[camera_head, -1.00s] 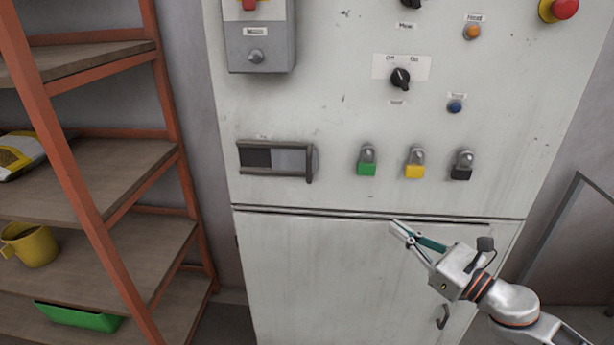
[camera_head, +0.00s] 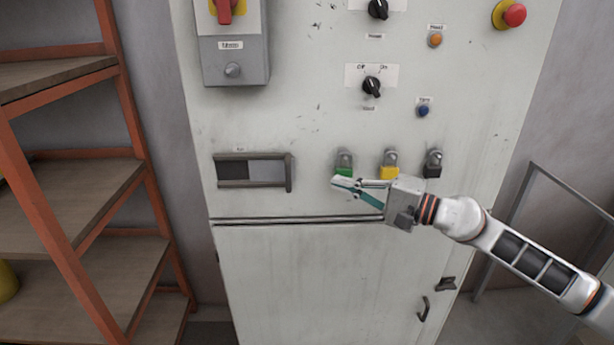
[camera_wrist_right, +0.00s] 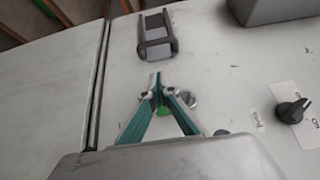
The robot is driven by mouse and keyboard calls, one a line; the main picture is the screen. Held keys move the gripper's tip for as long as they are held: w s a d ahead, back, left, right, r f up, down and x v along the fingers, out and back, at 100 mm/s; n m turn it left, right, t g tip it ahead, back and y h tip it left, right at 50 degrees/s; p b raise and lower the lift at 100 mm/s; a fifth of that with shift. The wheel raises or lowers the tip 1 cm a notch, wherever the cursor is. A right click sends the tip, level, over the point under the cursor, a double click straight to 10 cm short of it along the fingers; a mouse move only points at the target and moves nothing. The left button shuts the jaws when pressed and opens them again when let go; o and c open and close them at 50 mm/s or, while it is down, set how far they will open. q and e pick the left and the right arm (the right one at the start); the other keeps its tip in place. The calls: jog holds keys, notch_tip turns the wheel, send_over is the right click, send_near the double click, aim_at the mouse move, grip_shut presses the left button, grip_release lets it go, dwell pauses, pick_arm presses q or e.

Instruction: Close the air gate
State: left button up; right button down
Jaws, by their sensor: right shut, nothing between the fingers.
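The air gate (camera_head: 222,158) is a framed slide on the pale cabinet front. Its left part shows a dark opening and its right part a grey plate (camera_head: 267,172), with an upright handle bar (camera_head: 289,173) at the right end. My right gripper (camera_head: 335,181) is shut and empty, its fingertips pointing left toward the gate, to the right of the handle and apart from it. In the right wrist view the gate (camera_wrist_right: 141,38) lies beyond the closed fingertips (camera_wrist_right: 155,78). My left gripper is not in view.
Padlock-like fittings with green (camera_head: 344,171), yellow (camera_head: 389,172) and black tags sit near my right gripper, which partly covers the green one. A rotary switch (camera_head: 371,86) and a grey switch box (camera_head: 232,55) are above. An orange-framed shelf (camera_head: 130,90) stands left.

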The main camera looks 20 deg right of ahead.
jog(key=x, duration=0.1)
jog(key=p+x, duration=0.1)
jog(key=x, duration=0.3)
jog(key=shift+w+a+r+p, duration=0.1)
jog(key=shift+a+r+p, duration=0.1)
jog(key=shift+r+p, duration=0.2)
jog(key=shift+w+a+f+p, duration=0.1)
jog(key=shift+a+p, duration=0.75)
jog(key=shift+a, duration=0.15)
jog(key=shift+a+f+p, duration=0.3)
jog(key=shift+a+p, duration=0.2)
jog(key=shift+a, duration=0.45)
